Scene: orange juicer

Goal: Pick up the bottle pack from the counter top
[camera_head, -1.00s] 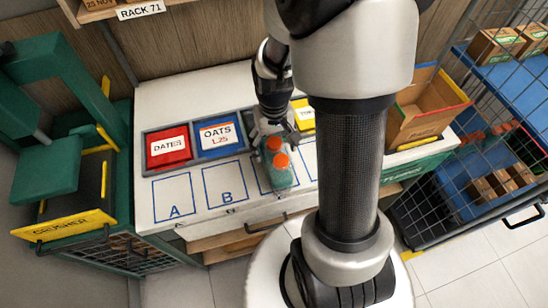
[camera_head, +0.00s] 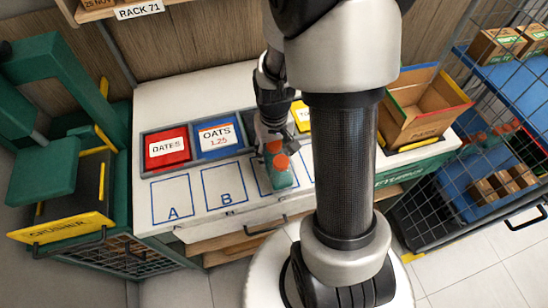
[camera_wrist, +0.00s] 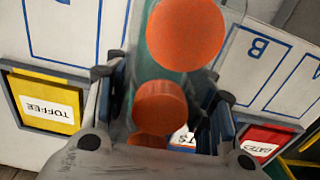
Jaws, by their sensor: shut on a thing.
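The bottle pack (camera_head: 279,175) is a green-teal pack with orange caps. In the head view it is upright at the marked square right of B on the white counter top (camera_head: 160,100). My gripper (camera_head: 273,146) is above it, pointing down, with its fingers around the upper part of the pack. In the wrist view the bottle pack (camera_wrist: 184,36) shows orange caps between the two fingers of my gripper (camera_wrist: 160,105), which are shut on it. I cannot tell whether its base touches the counter.
Red DATES (camera_head: 167,148), blue OATS (camera_head: 218,138) and yellow TOFFEE (camera_wrist: 46,104) bins stand in a row behind the squares. An open cardboard box (camera_head: 420,108) is at the counter's right. A green crusher (camera_head: 60,150) stands left. Squares A and B are empty.

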